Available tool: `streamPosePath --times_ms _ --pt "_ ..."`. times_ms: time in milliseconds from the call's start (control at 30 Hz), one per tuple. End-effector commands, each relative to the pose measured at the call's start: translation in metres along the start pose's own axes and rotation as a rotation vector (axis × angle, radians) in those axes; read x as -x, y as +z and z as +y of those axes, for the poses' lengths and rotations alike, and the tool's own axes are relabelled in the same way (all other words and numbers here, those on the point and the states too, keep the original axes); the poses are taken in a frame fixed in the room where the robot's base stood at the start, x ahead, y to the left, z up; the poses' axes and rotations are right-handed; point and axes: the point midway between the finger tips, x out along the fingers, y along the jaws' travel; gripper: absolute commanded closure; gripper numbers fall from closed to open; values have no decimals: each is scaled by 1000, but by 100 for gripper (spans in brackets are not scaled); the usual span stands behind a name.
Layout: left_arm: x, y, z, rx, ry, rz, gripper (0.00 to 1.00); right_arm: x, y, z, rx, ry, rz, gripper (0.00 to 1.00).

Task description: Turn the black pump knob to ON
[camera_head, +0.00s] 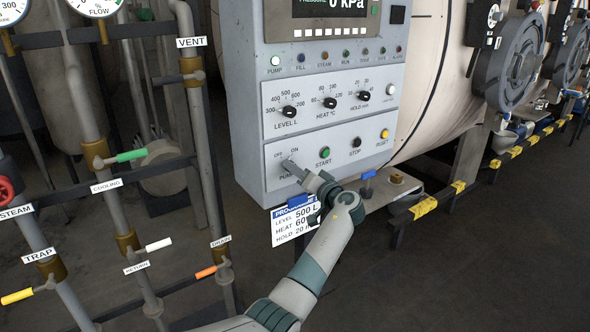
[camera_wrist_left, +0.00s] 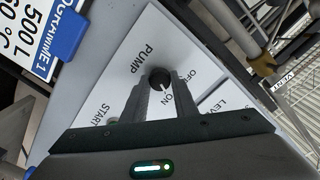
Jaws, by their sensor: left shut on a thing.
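The black pump knob (camera_wrist_left: 157,76) sits on the white panel between the PUMP, OFF and ON labels in the left wrist view. Its pale pointer line seems to face the ON label. My left gripper is shut on the knob, with one finger on each side in the left wrist view. My right gripper is not in view.
The green START button (camera_head: 324,152), black STOP knob (camera_head: 355,142) and yellow RESET button (camera_head: 385,134) are to the right. A programme card (camera_head: 293,226) hangs below the panel. Pipes with coloured valve handles stand at left. Open floor lies at lower right.

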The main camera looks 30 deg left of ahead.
Motion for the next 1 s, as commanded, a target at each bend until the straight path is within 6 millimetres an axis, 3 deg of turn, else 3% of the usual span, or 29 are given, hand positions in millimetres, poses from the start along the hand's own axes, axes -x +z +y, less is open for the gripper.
streamPosePath --times_ms 333,867,900,967,1000 --pt "0 0 0 -190 1 1 96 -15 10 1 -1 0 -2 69" --pt "0 0 1 -225 1 2 96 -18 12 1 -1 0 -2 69" --pt "0 0 1 -225 1 2 69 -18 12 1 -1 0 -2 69" --pt "0 0 1 -224 1 2 55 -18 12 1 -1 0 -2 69" --pt "0 0 1 -224 1 2 55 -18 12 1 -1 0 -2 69"
